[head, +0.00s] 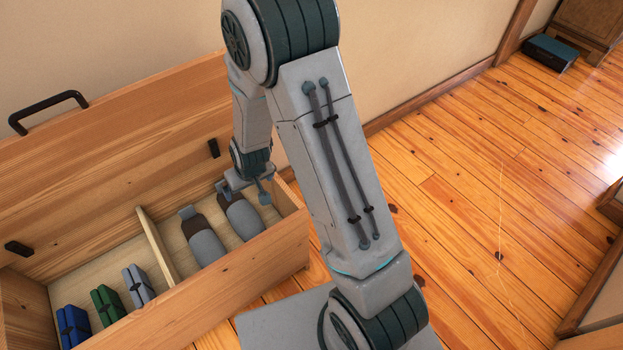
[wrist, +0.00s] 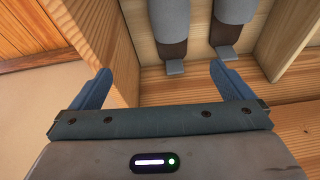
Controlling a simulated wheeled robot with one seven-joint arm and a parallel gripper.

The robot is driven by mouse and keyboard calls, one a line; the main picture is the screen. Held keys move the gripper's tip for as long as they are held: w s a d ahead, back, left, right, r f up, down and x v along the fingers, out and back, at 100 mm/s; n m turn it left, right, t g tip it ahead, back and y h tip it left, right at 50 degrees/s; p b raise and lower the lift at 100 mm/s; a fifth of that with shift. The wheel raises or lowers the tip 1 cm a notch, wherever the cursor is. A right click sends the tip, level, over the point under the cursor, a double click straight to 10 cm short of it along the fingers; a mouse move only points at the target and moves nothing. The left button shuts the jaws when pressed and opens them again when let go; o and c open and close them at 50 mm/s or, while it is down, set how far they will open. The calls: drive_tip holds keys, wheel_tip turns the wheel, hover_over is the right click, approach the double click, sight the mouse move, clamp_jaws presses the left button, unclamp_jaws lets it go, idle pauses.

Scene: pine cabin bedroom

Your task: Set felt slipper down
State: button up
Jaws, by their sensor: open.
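Two grey-and-dark-brown felt slippers lie side by side in the right compartment of an open wooden chest (head: 215,290). The right slipper (head: 244,219) is beside the chest's end wall, and the left slipper (head: 206,244) is nearer the divider. My gripper (head: 243,190) is open over the back end of the right slipper. In the wrist view, the right slipper (wrist: 168,25) lies ahead between my spread fingers (wrist: 163,82), with its grey tab near the fingertips. The left slipper (wrist: 235,12) is ahead of the right-hand finger. The fingers grip nothing.
A pale divider (head: 155,245) splits the chest. Blue (head: 73,328), green (head: 107,303) and grey-blue (head: 138,286) strapped bundles stand in its left compartment. The raised lid (head: 110,150) is behind. Floor at right is largely clear; a dark teal box (head: 550,53) is far off.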

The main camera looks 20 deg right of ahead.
drive_tip(key=s+d+r, duration=0.3)
drive_tip(key=s+r, duration=0.3)
drive_tip(key=r, duration=0.1)
drive_tip(key=s+d+r+m+g, duration=0.1)
drive_tip(key=s+d+r, duration=0.3)
drive_tip(key=s+r, duration=0.3)
drive_tip(key=s+d+r+m+g+h, duration=0.1)
drive_tip(key=s+d+r, duration=0.3)
drive_tip(key=s+r, duration=0.2)
drive_tip(key=shift+s+r, duration=0.35)
drive_tip(key=shift+r, duration=0.2)
